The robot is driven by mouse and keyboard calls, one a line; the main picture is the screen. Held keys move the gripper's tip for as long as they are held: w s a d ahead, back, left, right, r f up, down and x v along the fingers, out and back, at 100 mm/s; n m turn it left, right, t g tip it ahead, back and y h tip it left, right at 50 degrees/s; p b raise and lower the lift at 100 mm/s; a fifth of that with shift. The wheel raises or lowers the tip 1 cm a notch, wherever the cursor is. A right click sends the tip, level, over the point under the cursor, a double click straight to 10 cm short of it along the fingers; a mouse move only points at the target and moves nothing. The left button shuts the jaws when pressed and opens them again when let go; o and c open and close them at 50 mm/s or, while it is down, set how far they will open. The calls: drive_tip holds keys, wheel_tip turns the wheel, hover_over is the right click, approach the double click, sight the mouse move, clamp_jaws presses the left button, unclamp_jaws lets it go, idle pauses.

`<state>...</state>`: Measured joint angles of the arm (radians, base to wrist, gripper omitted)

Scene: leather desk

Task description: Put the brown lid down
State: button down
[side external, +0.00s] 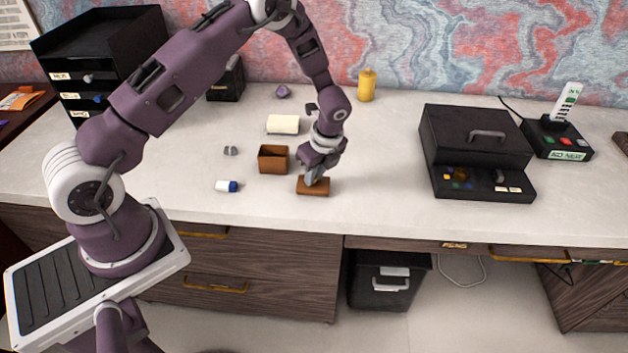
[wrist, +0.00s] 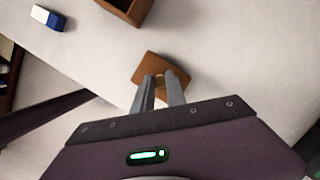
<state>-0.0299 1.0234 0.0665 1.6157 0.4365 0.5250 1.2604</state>
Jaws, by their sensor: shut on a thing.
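The brown lid (side external: 313,187) is a flat square piece at the front of the desk. It also shows in the wrist view (wrist: 150,66). My gripper (side external: 313,178) is above it, shut on the small knob or handle at its middle; in the wrist view the fingertips (wrist: 163,82) close around that part. The lid looks level and at or very near the desk top; I cannot tell whether it touches. An open brown box (side external: 273,160) of matching colour stands just left of the lid, upright and without a cover. Its corner shows in the wrist view (wrist: 128,10).
A blue and white eraser (side external: 227,186) lies left of the lid. A small grey item (side external: 231,151) and a cream block (side external: 283,124) lie behind. A black case (side external: 478,152) stands at the right. The desk between lid and case is clear. The front edge is close.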

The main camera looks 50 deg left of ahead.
drive_tip(key=shift+f, duration=1.05)
drive_tip(key=shift+f, duration=0.1)
drive_tip(key=c, duration=1.4)
unclamp_jaws()
drive_tip(key=shift+o, duration=0.2)
